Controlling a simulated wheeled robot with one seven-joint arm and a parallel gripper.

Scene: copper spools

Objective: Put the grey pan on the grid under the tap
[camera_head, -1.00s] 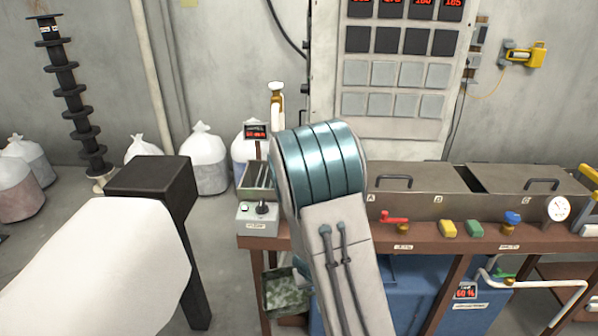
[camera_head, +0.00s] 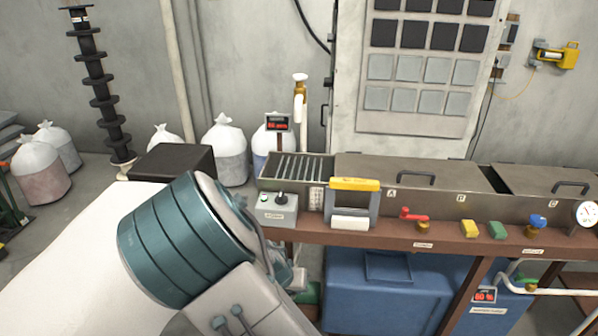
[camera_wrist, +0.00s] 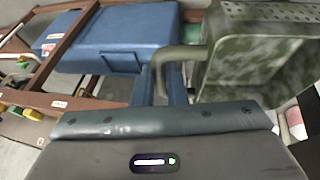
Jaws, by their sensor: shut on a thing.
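The grey pan (camera_wrist: 262,55) fills the upper right of the wrist view, with mottled green-grey faces and a perforated strip along its top edge. A bent grey handle (camera_wrist: 166,62) shows beside it. In the head view my arm hides most of the gripper and pan. The slatted grid (camera_head: 300,167) lies at the left end of the bench and looks bare. The tap (camera_head: 300,95), brass and white, rises behind the grid.
A control box (camera_head: 276,207) and a yellow-topped handle frame (camera_head: 353,200) stand at the bench front near the grid. Lidded troughs (camera_head: 420,185) lie to the right. A blue tank (camera_head: 375,290) is below the bench; white sacks (camera_head: 225,150) stand behind.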

